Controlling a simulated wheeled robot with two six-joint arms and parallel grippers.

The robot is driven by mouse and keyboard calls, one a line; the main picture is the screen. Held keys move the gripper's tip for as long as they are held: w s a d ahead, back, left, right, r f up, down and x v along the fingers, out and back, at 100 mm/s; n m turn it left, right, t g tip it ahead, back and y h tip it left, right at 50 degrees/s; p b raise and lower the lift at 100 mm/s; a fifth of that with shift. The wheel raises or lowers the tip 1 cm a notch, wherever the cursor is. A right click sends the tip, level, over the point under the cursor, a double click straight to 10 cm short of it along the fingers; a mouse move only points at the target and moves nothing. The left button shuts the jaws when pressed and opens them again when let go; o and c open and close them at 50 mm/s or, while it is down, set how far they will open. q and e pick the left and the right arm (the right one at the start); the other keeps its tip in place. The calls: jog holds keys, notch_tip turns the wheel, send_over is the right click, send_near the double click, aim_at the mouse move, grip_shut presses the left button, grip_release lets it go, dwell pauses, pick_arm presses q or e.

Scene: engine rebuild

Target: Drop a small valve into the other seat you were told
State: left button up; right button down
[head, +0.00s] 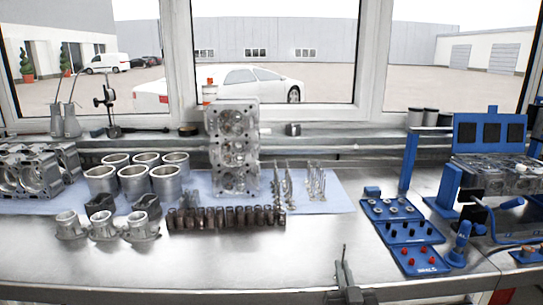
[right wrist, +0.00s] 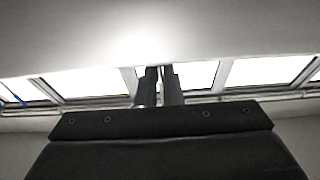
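My right gripper (head: 344,268) is at the bottom of the head view, over the front part of the bench. Its two dark fingers (right wrist: 160,86) are close together in the right wrist view. A thin upright stem, which looks like a small valve (head: 344,250), rises from between the fingertips; its head is hidden. Several valves (head: 317,182) stand upright on the blue cloth. Another cylinder head (head: 500,172) lies at the right by a blue fixture. Its seats are too small to make out. My left gripper is out of view.
A blue tray (head: 427,233) with several small parts lies right of my gripper. Cylinder liners (head: 134,182), pistons (head: 103,226) and a row of dark small parts (head: 227,217) stand on the left and middle. The front middle of the metal bench (head: 240,268) is clear.

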dwell(0.5)
notch_tip(320, 180, up, 9)
jog(key=p, duration=0.9)
jog(key=s+r+b, duration=0.2)
jog(key=s+r, duration=0.6)
jog(key=s, duration=0.2)
jog(key=shift+d+r, duration=0.2)
jog(key=shift+r, duration=0.2)
dwell(0.4)
